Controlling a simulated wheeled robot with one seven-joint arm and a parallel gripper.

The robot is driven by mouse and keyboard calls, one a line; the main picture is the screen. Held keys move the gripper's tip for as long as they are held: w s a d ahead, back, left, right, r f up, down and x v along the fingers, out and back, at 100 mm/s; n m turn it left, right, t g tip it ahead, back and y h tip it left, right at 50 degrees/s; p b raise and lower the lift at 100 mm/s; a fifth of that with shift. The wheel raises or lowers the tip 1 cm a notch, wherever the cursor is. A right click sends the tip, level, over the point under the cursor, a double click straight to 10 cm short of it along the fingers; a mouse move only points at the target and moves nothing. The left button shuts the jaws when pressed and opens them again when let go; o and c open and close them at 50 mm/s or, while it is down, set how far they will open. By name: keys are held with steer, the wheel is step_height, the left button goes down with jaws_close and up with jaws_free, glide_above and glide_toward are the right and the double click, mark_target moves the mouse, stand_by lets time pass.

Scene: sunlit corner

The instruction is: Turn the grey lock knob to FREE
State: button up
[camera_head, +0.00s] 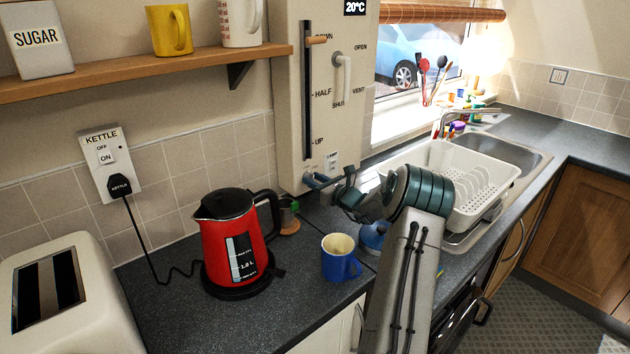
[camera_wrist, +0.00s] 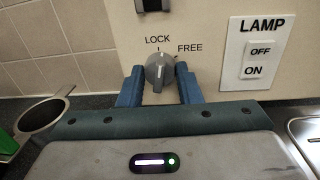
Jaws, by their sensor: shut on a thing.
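The grey lock knob (camera_wrist: 159,72) is on the lower face of the cream panel, under the words LOCK and FREE in the wrist view. Its raised ridge stands about upright, toward LOCK. FREE is up and to the right of it. My gripper (camera_wrist: 160,84) has one blue finger on each side of the knob and is shut on it.
A LAMP switch (camera_wrist: 260,55) is right of the knob. A dark round vessel (camera_wrist: 42,116) is at left. On the worktop stand a red kettle (camera_head: 232,240) and a blue mug (camera_head: 338,262). A white dish rack (camera_head: 478,185) is at right.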

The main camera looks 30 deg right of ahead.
steer(key=m+p, duration=0.2)
steer(key=m, duration=0.3)
steer(key=m+p, duration=0.1)
steer(key=m, duration=0.3)
steer(key=shift+m+t+h+p, duration=0.3)
steer(key=shift+m+p, duration=0.05)
steer(key=shift+m, duration=0.05)
stand_by(0.4)
steer(key=o, duration=1)
steer(key=shift+f, duration=0.1)
steer(key=r, duration=0.1)
steer(key=r+b, duration=0.1)
steer(key=r, duration=0.1)
steer(key=d+r, duration=0.1)
steer(key=shift+s+r, duration=0.3)
steer(key=shift+s, duration=0.1)
steer(key=s+d+r, duration=0.1)
steer(key=s+r, duration=0.1)
steer(key=s, duration=0.1)
steer(key=s+d+r+b, duration=0.1)
steer(key=s+d+r, duration=0.1)
steer(key=s, duration=0.1)
steer(key=s+d+r, duration=0.2)
steer(key=s, duration=0.1)
steer(key=shift+d+r+b, duration=0.25)
steer(key=shift+b, duration=0.1)
